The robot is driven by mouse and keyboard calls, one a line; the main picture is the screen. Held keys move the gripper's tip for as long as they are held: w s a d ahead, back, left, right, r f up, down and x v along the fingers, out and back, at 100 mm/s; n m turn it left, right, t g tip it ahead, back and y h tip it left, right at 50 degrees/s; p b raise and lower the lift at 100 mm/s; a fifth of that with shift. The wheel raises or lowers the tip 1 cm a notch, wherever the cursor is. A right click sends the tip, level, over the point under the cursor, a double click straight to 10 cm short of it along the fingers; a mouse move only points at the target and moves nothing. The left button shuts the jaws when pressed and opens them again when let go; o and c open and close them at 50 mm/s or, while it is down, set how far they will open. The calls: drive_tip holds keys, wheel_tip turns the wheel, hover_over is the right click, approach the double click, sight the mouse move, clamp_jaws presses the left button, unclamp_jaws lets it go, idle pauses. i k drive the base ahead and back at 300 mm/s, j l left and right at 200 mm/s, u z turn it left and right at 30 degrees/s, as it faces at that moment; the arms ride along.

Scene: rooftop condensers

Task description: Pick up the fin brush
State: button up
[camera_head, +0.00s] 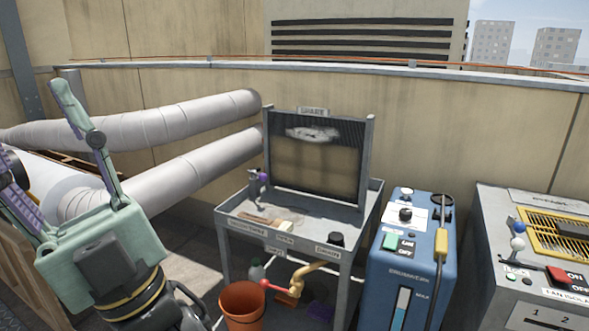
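A small tan, wooden-looking piece lies on the left part of the grey metal tray table (352,213). It may be the fin brush (253,219), but it is too small to be sure; pale bits lie just right of it. My gripper (33,122), pale green with purple pads, is at the far left, raised in the foreground. Its fingers are spread wide, with no object seen between them. It is well to the left of the table and apart from it.
A framed dark coil panel (318,170) stands at the table's back. A purple-and-grey tool (259,180) is at its left edge, a black cup (336,239) at front right. An orange bucket (243,303) stands below. A blue machine (407,262) and a grey unit (505,225) stand right.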

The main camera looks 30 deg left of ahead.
sight(280, 223)
drive_tip(key=i+j+z, duration=0.15)
drive_tip(key=j, duration=0.55)
drive_tip(key=i+j+z, duration=0.1)
drive_tip(key=j, duration=0.65)
drive_tip(key=i+j+z, duration=0.15)
drive_tip(key=j, duration=0.6)
drive_tip(key=j+z, duration=0.15)
drive_tip(key=j, duration=0.55)
drive_tip(key=i, duration=0.55)
